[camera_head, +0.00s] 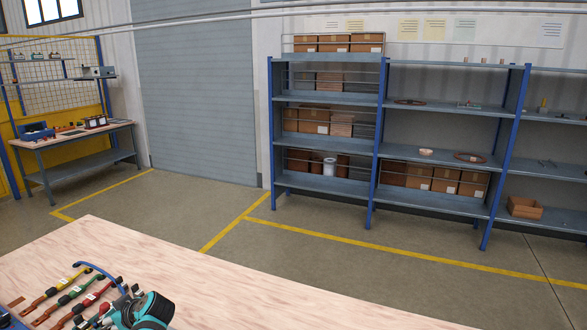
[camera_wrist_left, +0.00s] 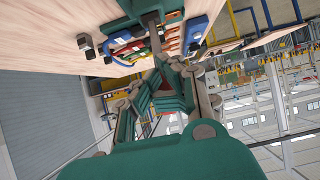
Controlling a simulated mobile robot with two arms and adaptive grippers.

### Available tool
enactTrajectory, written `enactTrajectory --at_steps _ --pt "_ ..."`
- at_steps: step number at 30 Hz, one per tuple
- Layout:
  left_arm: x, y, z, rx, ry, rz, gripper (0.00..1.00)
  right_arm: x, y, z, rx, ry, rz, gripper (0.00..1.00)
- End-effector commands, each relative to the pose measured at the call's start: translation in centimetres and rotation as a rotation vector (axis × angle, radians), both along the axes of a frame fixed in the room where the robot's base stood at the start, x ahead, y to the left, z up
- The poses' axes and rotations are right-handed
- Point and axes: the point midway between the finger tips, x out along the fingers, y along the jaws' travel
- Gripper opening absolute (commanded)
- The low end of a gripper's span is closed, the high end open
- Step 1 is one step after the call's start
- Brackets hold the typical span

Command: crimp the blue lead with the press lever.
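Several coloured leads lie on the pale wooden table at the lower left of the head view. They include a yellow lead (camera_head: 57,287), a green lead (camera_head: 75,292) and a red lead (camera_head: 88,303). A curved blue lead (camera_head: 97,269) lies beyond them. In the left wrist view a blue loop (camera_wrist_left: 196,36) shows beside the coloured leads. My left gripper (camera_head: 122,303) is teal and dark, close to the right ends of the leads. In the wrist view its fingers (camera_wrist_left: 162,72) reach toward the leads; their gap and any hold are unclear. I cannot make out a press lever for sure. My right gripper is out of view.
The wooden table (camera_head: 220,290) is bare to the right of the leads. A blue object (camera_head: 8,320) is cut off at the lower left corner. Beyond the floor stand blue-grey shelves (camera_head: 375,130) with boxes and a workbench (camera_head: 75,135).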

Motion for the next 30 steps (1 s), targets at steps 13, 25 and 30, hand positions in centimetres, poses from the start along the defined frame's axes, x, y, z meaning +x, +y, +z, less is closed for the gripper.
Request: enactTrajectory --at_steps 13,25,30 --pt "0.4 0.7 0.8 0.002 -0.005 -0.002 0.0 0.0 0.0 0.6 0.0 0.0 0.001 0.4" --pt "0.5 1.1 1.2 0.002 -0.004 -0.001 0.0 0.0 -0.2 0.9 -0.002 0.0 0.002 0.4" --pt "0.7 1.5 1.5 0.002 -0.005 -0.002 0.0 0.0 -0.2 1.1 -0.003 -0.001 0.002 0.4"
